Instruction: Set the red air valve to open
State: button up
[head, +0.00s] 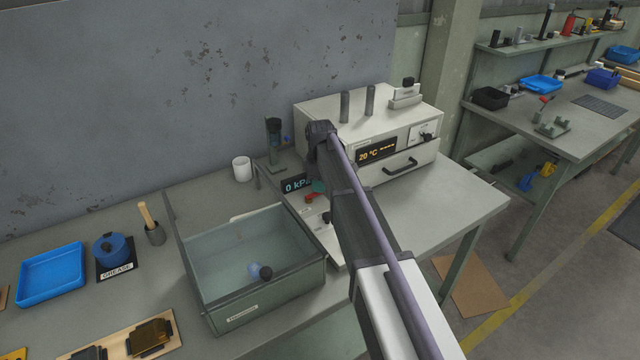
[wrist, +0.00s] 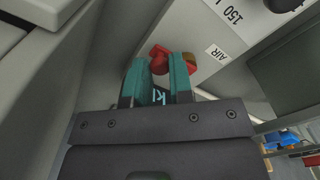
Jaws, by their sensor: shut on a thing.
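The red air valve (wrist: 159,56) shows in the wrist view, at the tips of my gripper (wrist: 161,72). My gripper's two teal fingers are closed on the red handle, and a brassy part of the valve shows just right of it. An AIR label is on the pale panel (wrist: 236,35) beside the valve. In the head view, the red valve (head: 310,197) is a small spot below the 0 kPa display (head: 297,184), and my gripper (head: 318,187) is at it, partly hidden by my arm. I cannot tell the handle's exact setting.
A white oven (head: 390,165) reading 20 °C stands behind to the right. A white cup (head: 242,169) and a green stand (head: 274,145) are behind the valve.

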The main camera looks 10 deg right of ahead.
grip_shut()
jog(key=shift+s+m, duration=0.15)
jog(key=shift+m, duration=0.15)
jog(key=m, duration=0.1)
jog(key=s+m, duration=0.1)
jog(key=shift+d+m, duration=0.1)
jog(key=shift+m, duration=0.2)
jog(key=m, duration=0.1)
jog(key=s+m, duration=0.1)
jog(key=m, duration=0.3)
jog(key=shift+s, duration=0.35)
jog(key=m, duration=0.2)
jog(key=s+a+m, duration=0.1)
jog(key=m, duration=0.1)
jog(key=shift+s+a+m, duration=0.15)
jog(key=shift+m, duration=0.25)
jog(key=m, duration=0.1)
jog(key=a+m, duration=0.1)
jog(key=m, duration=0.2)
jog(key=shift+s+a+m, duration=0.15)
jog(key=shift+s+m, duration=0.25)
